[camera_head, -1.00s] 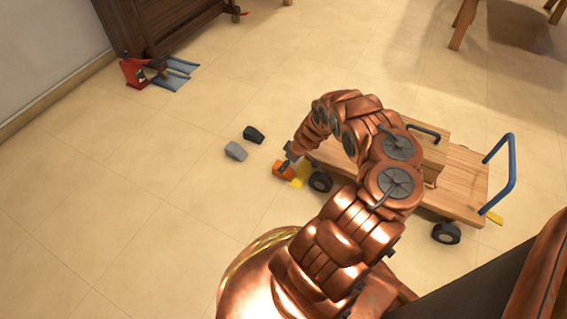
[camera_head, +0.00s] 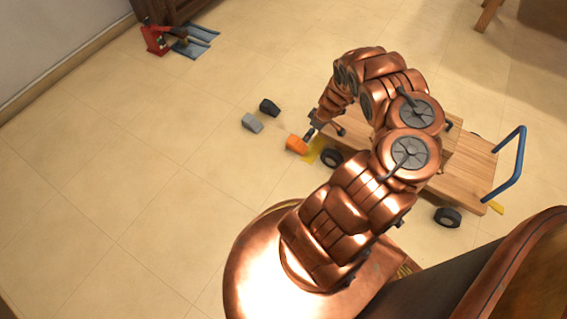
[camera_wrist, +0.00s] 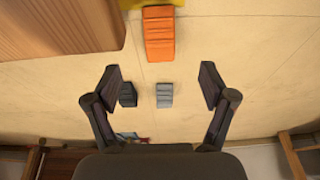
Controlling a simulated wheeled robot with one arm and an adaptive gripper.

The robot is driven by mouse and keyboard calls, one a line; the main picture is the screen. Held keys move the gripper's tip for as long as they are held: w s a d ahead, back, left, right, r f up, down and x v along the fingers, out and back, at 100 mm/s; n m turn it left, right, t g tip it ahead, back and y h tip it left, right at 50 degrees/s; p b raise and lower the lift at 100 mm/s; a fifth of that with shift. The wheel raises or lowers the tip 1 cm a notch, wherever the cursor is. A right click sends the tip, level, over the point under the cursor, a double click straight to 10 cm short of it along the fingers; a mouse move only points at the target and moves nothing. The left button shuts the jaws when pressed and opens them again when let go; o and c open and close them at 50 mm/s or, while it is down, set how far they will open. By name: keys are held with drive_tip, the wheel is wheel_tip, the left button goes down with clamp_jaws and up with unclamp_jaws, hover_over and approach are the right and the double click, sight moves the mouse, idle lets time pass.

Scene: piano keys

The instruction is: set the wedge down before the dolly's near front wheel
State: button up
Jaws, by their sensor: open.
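The orange wedge (camera_head: 297,145) lies on the floor at the left edge of the yellow patch (camera_head: 316,150), in front of the dolly's near front wheel (camera_head: 331,157). The wooden dolly (camera_head: 458,172) is partly hidden behind my arm. My gripper (camera_head: 309,135) is just above and behind the wedge in the head view. In the wrist view my gripper (camera_wrist: 160,82) is open with nothing between its fingers. There the wedge (camera_wrist: 159,35) shows beyond the fingertips at the top, apart from them, with a strip of the yellow patch (camera_wrist: 134,8) beside it.
A grey wedge (camera_head: 252,123) and a black wedge (camera_head: 270,107) lie on the floor left of the orange one. A red jack-like device (camera_head: 155,40) stands near the wall. Another yellow piece (camera_head: 496,208) lies by the dolly's rear end. The left floor is clear.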

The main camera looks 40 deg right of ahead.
drive_tip(key=s+a+r+m+g+h, duration=0.1)
drive_tip(key=s+a+r+m+g, duration=0.1)
drive_tip(key=r, duration=1)
drive_tip(key=s+a+r+m+g+h, duration=0.1)
drive_tip(key=a+r+g, duration=0.15)
drive_tip(key=r, duration=0.95)
drive_tip(key=s+a+r+m, duration=0.1)
drive_tip(key=a+r, duration=0.7)
drive_tip(key=r, duration=0.1)
drive_tip(key=s+a+r+g+y, duration=0.1)
drive_tip(key=s+a+r, duration=0.3)
drive_tip(key=a, duration=0.4)
drive_tip(key=s+a+r, duration=0.3)
drive_tip(key=a+r, duration=0.2)
drive_tip(key=a, duration=0.4)
drive_tip(key=s+a+r+n+g, duration=0.1)
drive_tip(key=s+a+r, duration=0.2)
drive_tip(key=s+a, duration=0.7)
drive_tip(key=s, duration=0.4)
drive_tip(key=shift+s+a, duration=0.15)
drive_tip(key=shift+s, duration=0.05)
drive_tip(key=shift+g, duration=0.25)
